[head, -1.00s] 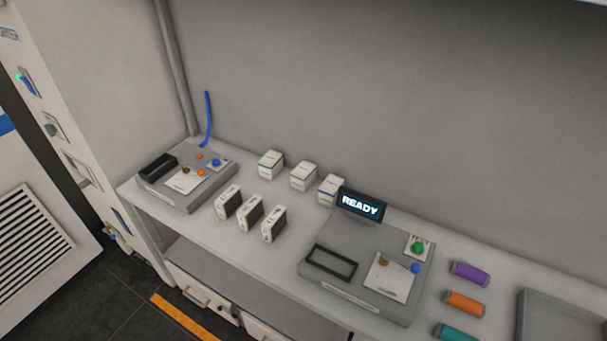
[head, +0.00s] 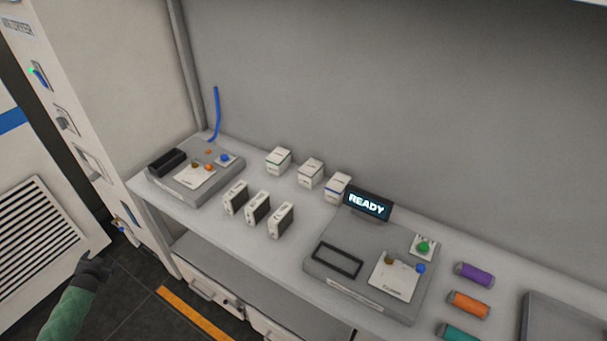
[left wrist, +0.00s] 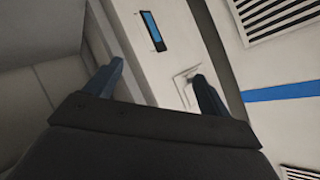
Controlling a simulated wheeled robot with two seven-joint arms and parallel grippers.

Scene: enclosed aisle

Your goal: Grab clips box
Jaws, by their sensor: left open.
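My left gripper (head: 98,266) is low at the left of the head view, in front of the shelf and well away from the boxes. In the left wrist view its two fingers (left wrist: 157,85) are spread with nothing between them. My right gripper is not in view.
The shelf (head: 232,231) also holds a left device (head: 195,183), three upright white-and-black cases (head: 258,208), a device with a READY screen (head: 367,205), purple (head: 474,274), orange (head: 469,305) and teal cylinders, and a grey tray (head: 566,315). A white cabinet (head: 75,125) stands left.

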